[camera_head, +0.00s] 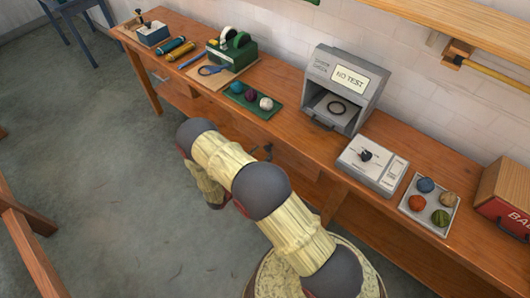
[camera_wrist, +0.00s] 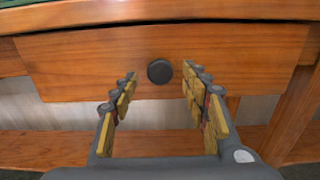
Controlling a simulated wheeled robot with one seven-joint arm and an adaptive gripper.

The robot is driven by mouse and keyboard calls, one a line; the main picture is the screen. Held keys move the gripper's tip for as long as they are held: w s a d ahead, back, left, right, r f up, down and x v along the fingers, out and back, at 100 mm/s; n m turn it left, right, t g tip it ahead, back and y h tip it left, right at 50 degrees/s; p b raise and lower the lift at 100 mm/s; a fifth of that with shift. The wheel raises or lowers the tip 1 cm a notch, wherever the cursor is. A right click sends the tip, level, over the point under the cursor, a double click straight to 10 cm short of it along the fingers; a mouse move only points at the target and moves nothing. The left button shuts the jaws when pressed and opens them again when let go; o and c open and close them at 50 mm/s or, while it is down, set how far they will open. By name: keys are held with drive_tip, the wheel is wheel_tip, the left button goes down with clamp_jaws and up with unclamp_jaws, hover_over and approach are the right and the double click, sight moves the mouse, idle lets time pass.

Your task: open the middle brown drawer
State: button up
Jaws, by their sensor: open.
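The brown drawer front (camera_wrist: 230,52) with a round dark knob (camera_wrist: 159,71) fills much of the wrist view. A thin dark gap shows along its top edge, and it looks shut. My gripper (camera_wrist: 159,79) is open and faces the drawer, with one padded finger on each side of the knob in the picture. The knob appears between the fingertips; I cannot tell whether they reach past it. Nothing is held. In the head view my arm hides most of the drawer fronts, and the gripper is not clear there.
The long wooden bench (camera_head: 210,115) carries a grey box marked NO TEST (camera_head: 343,95), a green tray of wool balls (camera_head: 250,99), a scale (camera_head: 371,165) and a pale tray of wool balls (camera_head: 429,203). The floor (camera_head: 110,180) at left is clear. A wooden leg stands right of the drawer.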

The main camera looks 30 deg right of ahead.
drive_tip(key=shift+x, duration=1.35)
drive_tip(key=shift+c, duration=1)
clamp_jaws()
